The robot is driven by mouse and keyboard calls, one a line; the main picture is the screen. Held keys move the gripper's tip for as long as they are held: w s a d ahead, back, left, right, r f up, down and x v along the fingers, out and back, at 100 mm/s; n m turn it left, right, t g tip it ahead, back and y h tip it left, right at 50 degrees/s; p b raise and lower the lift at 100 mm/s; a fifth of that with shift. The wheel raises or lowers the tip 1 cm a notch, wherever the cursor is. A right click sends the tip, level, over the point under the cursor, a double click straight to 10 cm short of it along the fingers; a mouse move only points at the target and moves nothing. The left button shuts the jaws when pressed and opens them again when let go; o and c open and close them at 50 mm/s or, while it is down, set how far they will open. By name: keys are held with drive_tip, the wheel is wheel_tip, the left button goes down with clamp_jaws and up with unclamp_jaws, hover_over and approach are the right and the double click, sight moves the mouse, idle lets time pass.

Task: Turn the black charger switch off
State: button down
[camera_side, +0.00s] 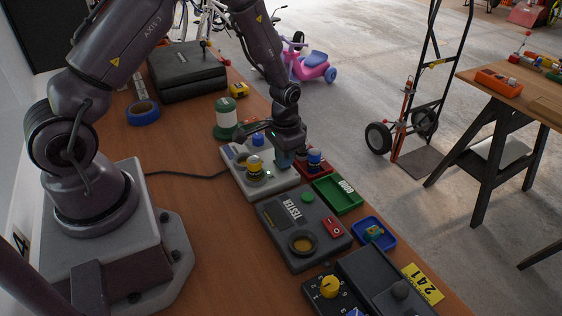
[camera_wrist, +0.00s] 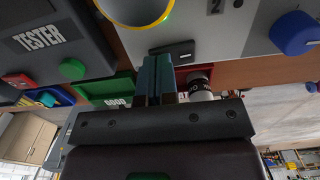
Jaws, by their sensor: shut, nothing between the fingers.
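A small green light shows beside the yellow-capped cell. The black charger switch (camera_wrist: 173,53) lies near the charger's edge in the wrist view; my gripper hides it in the side view. My gripper (camera_wrist: 158,62) is shut and empty, with its teal fingertips close beside the switch. I cannot tell whether they touch it. In the side view my gripper (camera_side: 284,160) points down at the charger's right side.
A dark grey tester (camera_side: 281,233) with a red switch stands in front of the charger. A green tray (camera_side: 350,206), a red tray with a blue-topped cell, and a blue tray (camera_side: 389,243) line the bench's right side. A black case (camera_side: 187,66) stands behind.

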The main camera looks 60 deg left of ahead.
drive_tip(key=shift+f, duration=0.25)
drive_tip(key=shift+r, duration=3.5)
drive_tip(key=s+d+r+t, duration=0.2)
drive_tip(key=s+d+r, duration=0.2)
drive_tip(key=s+r, duration=0.5)
drive_tip(key=s+d+r+t, duration=0.3)
drive_tip(key=s+r, duration=0.6)
drive_tip(key=r, duration=0.6)
drive_tip(key=shift+d+r+t, duration=0.15)
drive_tip(key=shift+d+t, duration=0.15)
drive_tip(key=shift+d, duration=0.05)
